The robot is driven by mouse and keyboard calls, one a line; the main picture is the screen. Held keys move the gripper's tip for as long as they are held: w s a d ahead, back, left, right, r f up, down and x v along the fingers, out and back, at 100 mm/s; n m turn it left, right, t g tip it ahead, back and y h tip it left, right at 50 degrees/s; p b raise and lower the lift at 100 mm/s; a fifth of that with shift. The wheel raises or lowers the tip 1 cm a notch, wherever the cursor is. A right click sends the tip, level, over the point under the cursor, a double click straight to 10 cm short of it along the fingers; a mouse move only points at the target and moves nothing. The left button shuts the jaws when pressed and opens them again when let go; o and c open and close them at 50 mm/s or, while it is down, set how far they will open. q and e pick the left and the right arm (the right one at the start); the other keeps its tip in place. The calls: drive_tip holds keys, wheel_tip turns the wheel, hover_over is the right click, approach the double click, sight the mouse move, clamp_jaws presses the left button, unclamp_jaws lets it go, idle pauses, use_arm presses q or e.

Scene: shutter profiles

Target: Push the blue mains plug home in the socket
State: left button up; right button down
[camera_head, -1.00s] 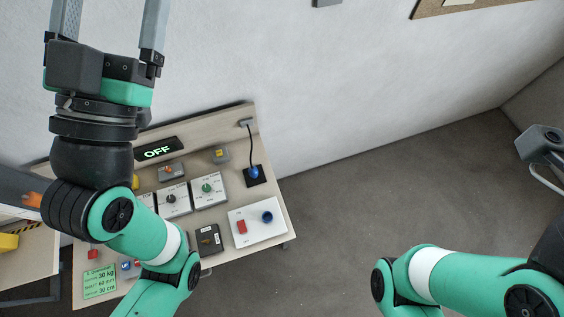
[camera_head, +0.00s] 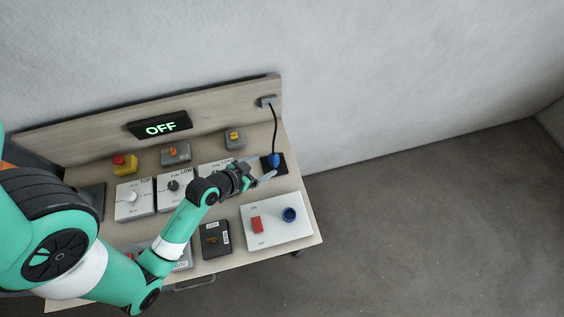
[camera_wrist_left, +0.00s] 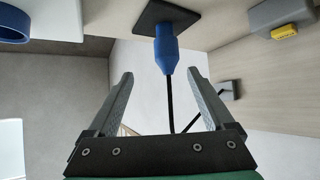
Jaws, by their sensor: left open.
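The blue mains plug (camera_head: 274,161) stands at the black square socket plate (camera_head: 282,168) on the right part of the bench. The plug also shows in the left wrist view (camera_wrist_left: 168,50), its nose at the black plate (camera_wrist_left: 152,17) and its black cable trailing between my fingers. I cannot tell how deep the plug sits. My left gripper (camera_head: 265,171) is open and empty, close to the plug. In the left wrist view the fingers (camera_wrist_left: 160,76) point toward the plug, which lies just beyond their tips, not between them. My right gripper is out of view.
The cable runs to a grey wall box (camera_head: 268,102) on the backboard. A white panel (camera_head: 263,238) with a red switch and blue ring stands in front. Dial panels (camera_head: 134,199), a grey box with a yellow button (camera_head: 235,139) and an OFF display (camera_head: 160,126) are nearby.

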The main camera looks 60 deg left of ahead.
sight(270, 162)
use_arm(q)
drive_tip(key=x, duration=0.2)
drive_tip(key=b+x, duration=0.1)
drive_tip(key=x, duration=0.1)
drive_tip(key=s+x, duration=0.1)
drive_tip(key=x, duration=0.1)
drive_tip(key=shift+w+a+f+b, duration=0.35)
drive_tip(key=shift+a+f, duration=0.1)
drive_tip(key=shift+f, duration=0.2)
drive_tip(key=b+x, duration=0.1)
drive_tip(key=x, duration=0.4)
drive_tip(key=shift+w+a+r, duration=0.15)
drive_tip(key=shift+a, duration=0.05)
clamp_jaws()
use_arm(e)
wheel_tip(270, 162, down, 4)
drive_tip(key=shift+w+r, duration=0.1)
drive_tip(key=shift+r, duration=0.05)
